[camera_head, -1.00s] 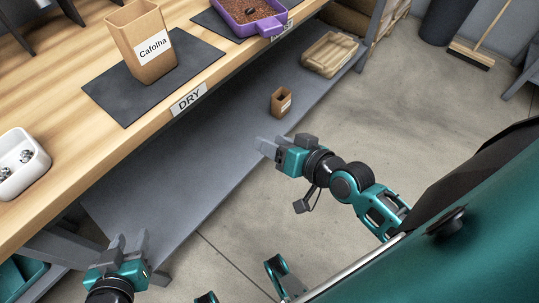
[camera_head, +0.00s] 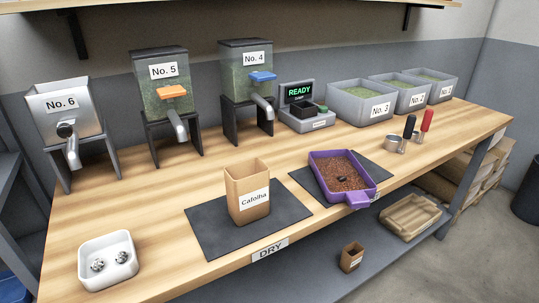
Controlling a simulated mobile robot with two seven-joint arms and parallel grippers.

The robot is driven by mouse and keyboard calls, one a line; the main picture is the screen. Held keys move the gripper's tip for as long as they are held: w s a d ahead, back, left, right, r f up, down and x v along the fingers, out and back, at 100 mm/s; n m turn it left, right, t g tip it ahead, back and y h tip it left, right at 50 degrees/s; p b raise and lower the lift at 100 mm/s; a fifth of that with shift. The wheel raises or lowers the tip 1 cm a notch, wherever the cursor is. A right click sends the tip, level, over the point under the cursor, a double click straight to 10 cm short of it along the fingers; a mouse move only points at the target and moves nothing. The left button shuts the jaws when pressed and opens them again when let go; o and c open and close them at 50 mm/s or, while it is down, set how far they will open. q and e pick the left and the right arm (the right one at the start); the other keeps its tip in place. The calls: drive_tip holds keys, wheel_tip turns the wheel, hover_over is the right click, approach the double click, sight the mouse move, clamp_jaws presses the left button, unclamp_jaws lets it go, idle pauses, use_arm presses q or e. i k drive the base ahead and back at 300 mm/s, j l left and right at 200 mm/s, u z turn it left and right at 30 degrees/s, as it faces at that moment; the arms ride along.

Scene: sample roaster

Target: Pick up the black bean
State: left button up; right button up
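A small black bean (camera_head: 343,179) lies on the brown beans in the purple tray (camera_head: 369,190). The tray stands on a dark mat right of the middle of the wooden bench, with its handle toward the front edge. Neither of my grippers shows in the current head view.
A brown Cafolha box (camera_head: 248,193) stands on another dark mat (camera_head: 205,224) left of the tray. A white dish (camera_head: 107,281) with two small metallic items is at the front left. Dispensers, a READY device (camera_head: 302,104) and labelled bins line the back. Two handled scoops (camera_head: 394,144) lie at right.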

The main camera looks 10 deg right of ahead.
sight(341, 179)
drive_tip(key=l+u, duration=0.2)
drive_tip(key=u, duration=0.2)
drive_tip(key=l+u, duration=0.2)
drive_tip(key=u, duration=0.2)
drive_tip(key=l+u, duration=0.15)
drive_tip(key=u, duration=0.25)
drive_tip(key=k+l+u, duration=0.25)
drive_tip(key=l, duration=0.2)
drive_tip(key=k+l+u, duration=0.25)
drive_tip(key=l, duration=0.15)
drive_tip(key=i, duration=0.1)
